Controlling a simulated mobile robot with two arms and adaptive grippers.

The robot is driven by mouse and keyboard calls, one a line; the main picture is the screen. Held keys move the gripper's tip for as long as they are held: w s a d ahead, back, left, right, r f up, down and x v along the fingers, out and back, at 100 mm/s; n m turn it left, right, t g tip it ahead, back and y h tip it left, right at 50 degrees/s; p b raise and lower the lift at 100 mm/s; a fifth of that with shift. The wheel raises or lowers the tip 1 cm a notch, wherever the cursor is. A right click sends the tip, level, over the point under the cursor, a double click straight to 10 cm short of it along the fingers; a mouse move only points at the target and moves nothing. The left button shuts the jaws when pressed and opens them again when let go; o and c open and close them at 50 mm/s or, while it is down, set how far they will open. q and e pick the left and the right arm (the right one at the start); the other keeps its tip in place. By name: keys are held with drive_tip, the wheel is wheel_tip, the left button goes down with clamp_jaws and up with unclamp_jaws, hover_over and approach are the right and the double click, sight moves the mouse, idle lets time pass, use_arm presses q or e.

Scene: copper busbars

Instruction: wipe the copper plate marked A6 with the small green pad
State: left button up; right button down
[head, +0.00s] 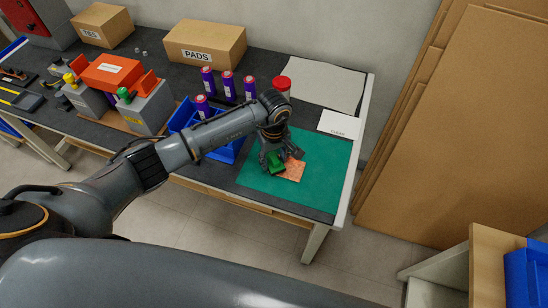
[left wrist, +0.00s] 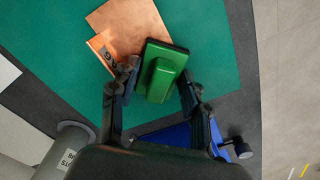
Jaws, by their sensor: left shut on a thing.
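The copper plate (head: 293,171) lies on the green mat (head: 325,170) near the front of the bench. The pad also shows in the head view (head: 274,160). It overlaps the plate's edge in the picture; I cannot tell whether they touch. My right gripper is not in view.
A blue bin (head: 232,152) stands left of the mat, with several purple cylinders (head: 228,84) nearby. A red-lidded jar (head: 282,85), a white card (head: 339,123) and a grey sheet (head: 325,85) lie beyond. The mat's right side is clear.

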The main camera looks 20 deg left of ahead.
sight(286, 170)
use_arm(q)
drive_tip(key=shift+f, duration=0.3)
drive_tip(key=shift+d, duration=0.1)
drive_tip(key=shift+d+r+b, duration=0.1)
drive_tip(key=shift+d+b, duration=0.8)
drive_tip(key=shift+d, duration=1)
drive_tip(key=shift+f+b, duration=0.2)
drive_tip(key=shift+b, duration=0.25)
drive_tip(key=shift+s+a+f+b, duration=0.15)
drive_tip(key=shift+a+b, duration=0.15)
drive_tip(key=shift+a, duration=1.75)
wheel_tip(286, 170, up, 6)
drive_tip(key=p, duration=0.2)
drive_tip(key=shift+f+p, duration=0.1)
drive_tip(key=shift+p, duration=0.3)
drive_tip(key=shift+r, duration=0.2)
